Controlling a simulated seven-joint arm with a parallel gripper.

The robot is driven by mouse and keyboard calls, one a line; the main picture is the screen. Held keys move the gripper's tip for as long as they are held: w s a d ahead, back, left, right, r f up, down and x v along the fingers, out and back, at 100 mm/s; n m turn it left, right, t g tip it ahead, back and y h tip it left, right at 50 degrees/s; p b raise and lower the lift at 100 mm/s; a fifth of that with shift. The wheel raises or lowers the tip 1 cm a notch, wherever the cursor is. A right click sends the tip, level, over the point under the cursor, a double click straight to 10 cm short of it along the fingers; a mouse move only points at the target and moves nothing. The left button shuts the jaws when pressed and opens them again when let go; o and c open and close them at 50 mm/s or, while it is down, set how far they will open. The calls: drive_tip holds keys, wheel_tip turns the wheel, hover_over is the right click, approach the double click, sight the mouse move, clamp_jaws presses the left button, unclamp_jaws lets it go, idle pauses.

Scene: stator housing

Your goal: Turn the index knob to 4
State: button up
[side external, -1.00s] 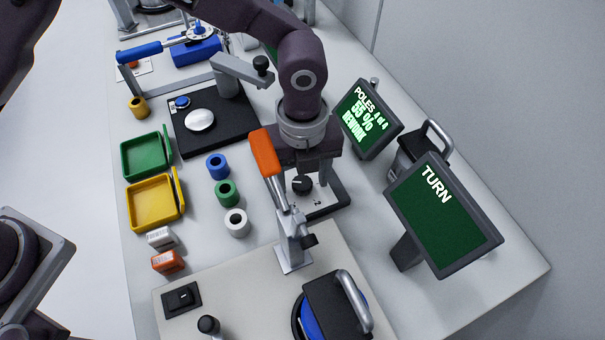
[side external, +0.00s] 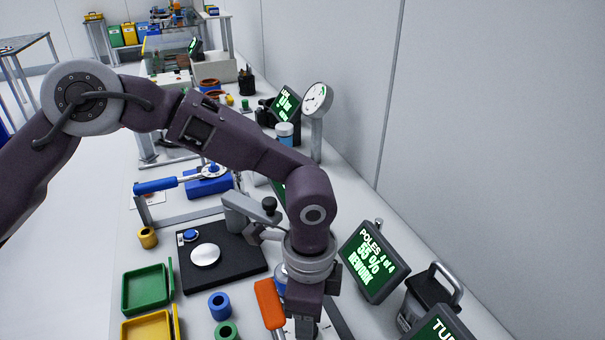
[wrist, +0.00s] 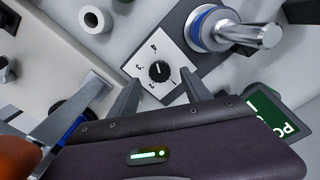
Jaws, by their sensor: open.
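The index knob (wrist: 159,71) is a small black round knob on a white plate (wrist: 171,52) printed with numbers, with 4, 3 and 2 legible in the wrist view. A pale mark shows on the knob, but it is too small to read its setting surely. My gripper (wrist: 160,78) is open, with one finger on each side of the knob in the picture; I cannot tell whether either touches it. In the side view my gripper (side external: 307,326) is at the bottom edge, and the knob is hidden there.
An orange-handled clamp (side external: 269,303) stands close left of my gripper. A metal cylinder with a blue ring (wrist: 214,30) is near the plate. A screen (side external: 374,262) reads "POLES 4 of 4 55% REWORK"; another screen (side external: 440,328) is cut off. Green (side external: 147,288) and yellow trays (side external: 148,329) lie left.

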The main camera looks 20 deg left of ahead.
wheel_tip(320, 180, up, 27)
drive_tip(key=shift+a, duration=0.45)
drive_tip(key=shift+a+r, duration=0.1)
drive_tip(key=s+a+r+n+t, duration=0.2)
drive_tip(key=s+a+n, duration=0.1)
drive_tip(key=a, duration=0.5)
drive_tip(key=s+a+r+n+t, duration=0.15)
drive_tip(key=a+n, duration=0.25)
drive_tip(key=a, duration=0.4)
drive_tip(key=s+a+f+n+t, duration=0.2)
drive_tip(key=s+a+f+n, duration=0.6)
drive_tip(key=s+a, duration=0.3)
drive_tip(key=s+f, duration=0.1)
drive_tip(key=s, duration=0.1)
drive_tip(key=shift+s+a+f, duration=0.25)
drive_tip(key=shift+s+a, duration=0.05)
drive_tip(key=shift+s, duration=0.05)
